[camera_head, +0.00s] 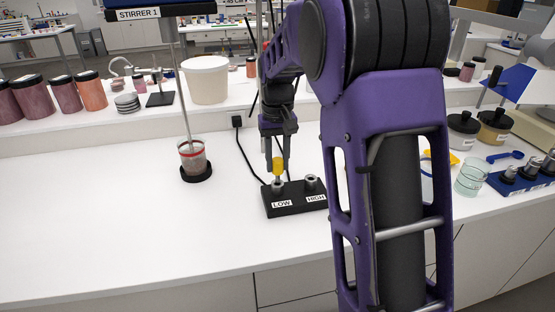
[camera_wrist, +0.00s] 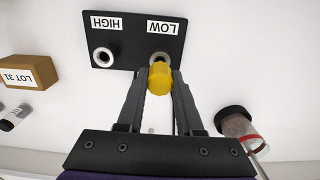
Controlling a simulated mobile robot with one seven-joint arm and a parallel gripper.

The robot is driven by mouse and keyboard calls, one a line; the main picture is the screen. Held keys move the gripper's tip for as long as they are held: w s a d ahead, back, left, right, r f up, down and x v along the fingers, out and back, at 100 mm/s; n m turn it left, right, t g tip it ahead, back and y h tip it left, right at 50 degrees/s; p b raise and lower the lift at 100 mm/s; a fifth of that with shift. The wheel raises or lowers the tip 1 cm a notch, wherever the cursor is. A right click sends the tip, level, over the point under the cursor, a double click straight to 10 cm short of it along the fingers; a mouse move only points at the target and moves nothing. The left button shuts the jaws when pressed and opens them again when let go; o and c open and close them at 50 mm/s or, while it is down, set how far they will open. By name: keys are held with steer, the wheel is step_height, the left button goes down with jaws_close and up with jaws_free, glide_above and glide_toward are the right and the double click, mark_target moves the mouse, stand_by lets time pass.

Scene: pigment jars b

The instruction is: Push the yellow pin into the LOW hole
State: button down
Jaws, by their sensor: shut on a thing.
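The yellow pin (camera_head: 278,166) is between the fingers of my gripper (camera_head: 277,170), which is shut on it. The pin is upright over the LOW side of the black block (camera_head: 297,207). In the wrist view the yellow pin head (camera_wrist: 161,77) covers most of the LOW hole, below the LOW label (camera_wrist: 167,28). I cannot tell how far the pin is in the hole. The HIGH hole (camera_head: 311,183) is empty, with a metal collar; it also shows in the wrist view (camera_wrist: 103,57).
A stirrer beaker (camera_head: 194,160) with a red band stands left of the block. A white tub (camera_head: 206,80) and pigment jars (camera_head: 66,94) stand on the back shelf. A glass beaker (camera_head: 470,177) is at right. The counter in front and left is clear.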

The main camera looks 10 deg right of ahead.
mark_target(277, 160)
steer(key=shift+f+b, duration=0.65)
steer(key=shift+f, duration=0.65)
steer(key=shift+c, duration=2.4)
jaws_free()
step_height(277, 160, up, 17)
steer(key=p, duration=0.3)
steer(key=shift+r, duration=0.2)
